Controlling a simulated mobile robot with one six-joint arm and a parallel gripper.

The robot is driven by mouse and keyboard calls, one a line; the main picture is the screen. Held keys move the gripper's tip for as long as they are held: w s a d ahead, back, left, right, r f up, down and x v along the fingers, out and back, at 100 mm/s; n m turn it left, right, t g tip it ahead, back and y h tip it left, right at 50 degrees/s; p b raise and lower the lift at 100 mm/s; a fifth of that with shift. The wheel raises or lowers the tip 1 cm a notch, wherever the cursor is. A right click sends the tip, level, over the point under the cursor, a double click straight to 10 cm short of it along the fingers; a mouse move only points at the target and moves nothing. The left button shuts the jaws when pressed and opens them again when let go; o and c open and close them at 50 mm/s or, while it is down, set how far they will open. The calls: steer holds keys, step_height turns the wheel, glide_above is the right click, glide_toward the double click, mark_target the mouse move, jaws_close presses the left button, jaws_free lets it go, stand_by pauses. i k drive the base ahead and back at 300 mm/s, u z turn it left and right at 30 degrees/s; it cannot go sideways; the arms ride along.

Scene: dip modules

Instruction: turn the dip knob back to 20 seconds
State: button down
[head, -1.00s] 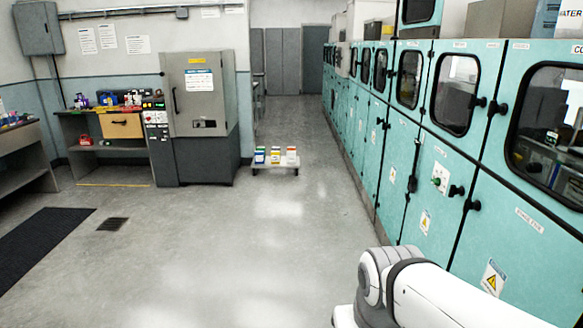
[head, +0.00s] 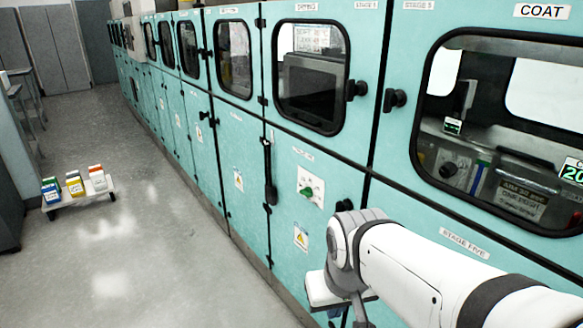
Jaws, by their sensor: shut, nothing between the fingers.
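The coat module is the teal cabinet at the right, with a wide dark window (head: 505,120) under a COAT label. Behind its glass, a dark round knob (head: 450,168) shows on a panel. A green display (head: 573,173) at the right edge is cut off by the frame; "20" is readable on it. I cannot read the knob's setting or tell which control is the dip knob. My arm reaches in from the lower right, in front of the lower cabinets. My gripper (head: 352,312) seems to be the dark piece low under the arm's bend, shut, empty and away from the knobs.
A green knob (head: 308,191) sits on a white plate on the lower cabinet left of my arm. Black latches (head: 356,89) stick out from the doors. A low white cart (head: 80,195) with coloured containers stands on the floor at left. The floor between is clear.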

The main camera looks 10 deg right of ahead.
mark_target(307, 192)
steer(key=u, duration=0.15)
steer(key=i, duration=0.25)
steer(key=z, duration=0.25)
steer(key=k, duration=0.55)
steer(key=u, duration=0.05)
steer(key=i, duration=1.4)
steer(key=u, duration=0.65)
